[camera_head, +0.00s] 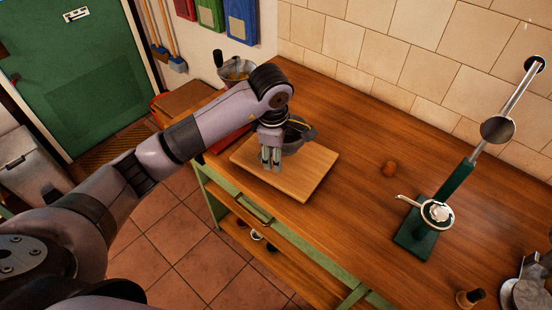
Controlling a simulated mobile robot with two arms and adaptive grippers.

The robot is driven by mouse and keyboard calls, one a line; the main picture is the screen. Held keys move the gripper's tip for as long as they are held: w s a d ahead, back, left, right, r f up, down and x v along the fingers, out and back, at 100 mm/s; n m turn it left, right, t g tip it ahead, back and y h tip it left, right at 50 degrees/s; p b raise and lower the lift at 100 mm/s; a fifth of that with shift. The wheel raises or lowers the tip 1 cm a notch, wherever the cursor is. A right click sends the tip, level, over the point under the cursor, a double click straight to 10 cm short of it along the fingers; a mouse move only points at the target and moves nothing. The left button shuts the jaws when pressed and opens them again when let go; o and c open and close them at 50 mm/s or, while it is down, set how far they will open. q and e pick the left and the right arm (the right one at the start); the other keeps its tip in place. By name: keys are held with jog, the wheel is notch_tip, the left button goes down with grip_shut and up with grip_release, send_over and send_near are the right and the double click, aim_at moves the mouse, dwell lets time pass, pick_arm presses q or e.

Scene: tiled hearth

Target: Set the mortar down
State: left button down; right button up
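The mortar (294,143) is a dark grey bowl at the far part of a light wooden board (308,184) on the bench. Something with a pale edge shows at its rim. My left gripper (270,164) points down over the board, at the mortar's near left side, and hides part of it. Its fingertips are close together. I cannot tell whether the fingers hold the mortar's wall or are beside it, nor whether the mortar's base touches the board. My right gripper is not in view.
A green-based lever stand (437,211) stands further right. A metal device (527,287) is at the lower right corner. A bowl (238,71) is at the far end.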

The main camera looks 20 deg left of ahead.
pick_arm(q)
jog(key=shift+f+p, duration=0.5)
jog(key=shift+f, duration=1.35)
jog(key=shift+w+f, duration=0.1)
jog(key=shift+f, duration=0.15)
jog(key=c, duration=0.7)
grip_release()
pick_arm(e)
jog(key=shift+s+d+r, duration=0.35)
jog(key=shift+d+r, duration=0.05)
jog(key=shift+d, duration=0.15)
pick_arm(q)
jog(key=r+b, duration=0.1)
jog(key=r, duration=0.3)
jog(key=s+r+b, duration=0.1)
jog(key=r, duration=0.3)
jog(key=s+r+b, duration=0.1)
jog(key=r, duration=0.3)
jog(key=shift+s+d, duration=0.15)
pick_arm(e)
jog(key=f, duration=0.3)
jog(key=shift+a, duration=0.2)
